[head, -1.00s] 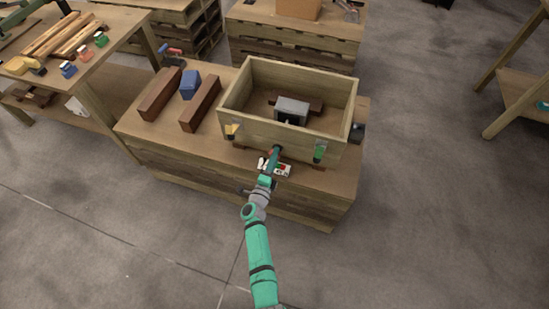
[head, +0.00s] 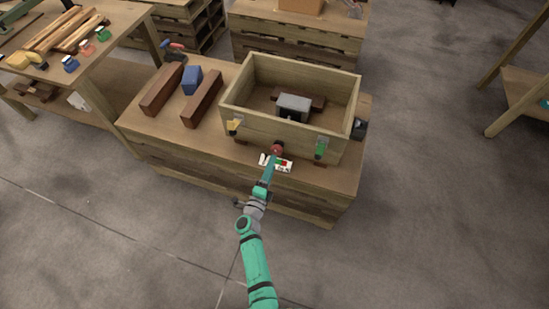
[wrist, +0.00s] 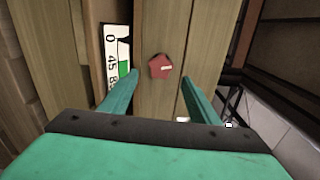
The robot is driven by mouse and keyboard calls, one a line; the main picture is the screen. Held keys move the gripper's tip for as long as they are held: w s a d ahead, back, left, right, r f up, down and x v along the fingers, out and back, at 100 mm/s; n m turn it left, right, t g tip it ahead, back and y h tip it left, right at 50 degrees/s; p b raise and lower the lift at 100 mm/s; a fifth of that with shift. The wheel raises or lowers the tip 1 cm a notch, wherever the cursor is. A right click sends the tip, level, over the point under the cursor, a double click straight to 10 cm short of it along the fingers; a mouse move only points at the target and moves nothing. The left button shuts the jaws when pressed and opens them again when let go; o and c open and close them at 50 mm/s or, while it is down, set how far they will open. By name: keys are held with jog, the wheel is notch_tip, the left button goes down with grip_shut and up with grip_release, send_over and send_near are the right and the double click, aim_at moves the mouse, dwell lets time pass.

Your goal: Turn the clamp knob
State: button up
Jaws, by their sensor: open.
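The clamp knob is a red, lobed knob (wrist: 160,67) with a small white mark, on the front wooden face of the box; it also shows in the head view (head: 277,149). My gripper (wrist: 160,82) is open, with one green finger on each side of the knob in the wrist view. The fingers appear apart from the knob, and their exact depth to it is hard to tell. A white scale plate (wrist: 117,60) with numbers, a green band and a dark pointer lies beside the knob; it shows in the head view too (head: 285,164).
The open wooden box (head: 240,127) holds a grey block (head: 293,106). A yellow clip (head: 234,125) and a green clip (head: 320,149) sit on its front. Dark wooden bars (head: 163,89) and a blue block (head: 193,80) lie to the left.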

aim_at(275, 151)
jog(key=shift+v, duration=2.15)
jog(key=shift+a, duration=0.1)
jog(key=w+d+n, duration=0.1)
jog(key=w+n, duration=0.2)
jog(key=n, duration=0.4)
jog(key=w+d+n, duration=0.1)
jog(key=w+n, duration=0.3)
jog(key=n, duration=0.3)
jog(key=w+d+n, duration=0.1)
jog(key=w+n, duration=0.2)
jog(key=n, duration=0.4)
jog(key=shift+w+d+r+n, duration=0.2)
jog(key=shift+w+r+n, duration=0.1)
jog(key=shift+w, duration=0.7)
